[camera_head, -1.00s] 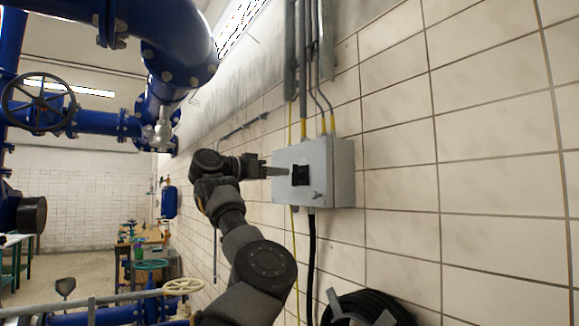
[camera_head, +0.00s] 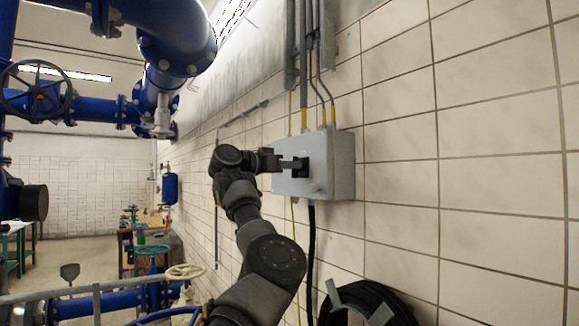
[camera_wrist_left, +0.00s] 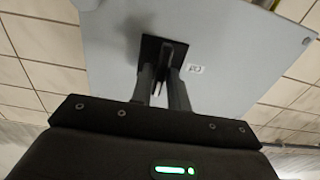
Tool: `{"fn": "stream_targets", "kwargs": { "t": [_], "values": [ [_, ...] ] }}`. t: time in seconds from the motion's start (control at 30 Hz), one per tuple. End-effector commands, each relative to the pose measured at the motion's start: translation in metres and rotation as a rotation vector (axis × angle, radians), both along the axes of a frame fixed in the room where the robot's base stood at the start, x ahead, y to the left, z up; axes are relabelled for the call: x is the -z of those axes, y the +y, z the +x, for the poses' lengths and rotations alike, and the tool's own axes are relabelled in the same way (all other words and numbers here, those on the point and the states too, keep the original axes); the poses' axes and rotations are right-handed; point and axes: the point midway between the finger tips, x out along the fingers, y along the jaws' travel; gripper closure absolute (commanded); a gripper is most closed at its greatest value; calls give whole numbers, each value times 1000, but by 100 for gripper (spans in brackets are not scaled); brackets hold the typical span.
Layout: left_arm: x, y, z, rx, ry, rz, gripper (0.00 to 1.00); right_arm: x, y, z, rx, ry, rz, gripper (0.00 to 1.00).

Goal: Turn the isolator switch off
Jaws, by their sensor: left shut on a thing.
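The isolator switch box (camera_head: 331,183) is a grey enclosure on the tiled wall, right of centre in the head view. Its black switch handle (camera_head: 303,166) sits on the front face, partly covered by my gripper. My left gripper (camera_head: 297,165) reaches in from the left, its fingers at the handle. In the left wrist view, the two fingers (camera_wrist_left: 165,78) are shut on the handle, in front of its black square plate (camera_wrist_left: 150,46). The grey box face (camera_wrist_left: 225,45) fills the area behind. My right gripper is not in view.
Conduits (camera_head: 303,60) run up the wall above the box, and a black cable (camera_head: 311,255) hangs below it. A black hose coil (camera_head: 365,300) is on the wall at the bottom. Blue pipes (camera_head: 165,35) and a railing (camera_head: 95,298) are at left.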

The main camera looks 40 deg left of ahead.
Motion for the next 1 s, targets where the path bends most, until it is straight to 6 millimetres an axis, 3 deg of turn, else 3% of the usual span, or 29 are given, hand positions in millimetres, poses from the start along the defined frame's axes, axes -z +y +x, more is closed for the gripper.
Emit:
{"fn": "stream_targets", "kwargs": {
  "t": [0.43, 1.0],
  "values": [
    [2, 1, 0, 0, 33, -113, 100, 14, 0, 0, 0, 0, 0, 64],
    [1, 4, 0, -2, 178, -609, 100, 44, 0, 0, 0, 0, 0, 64]
  ]
}}
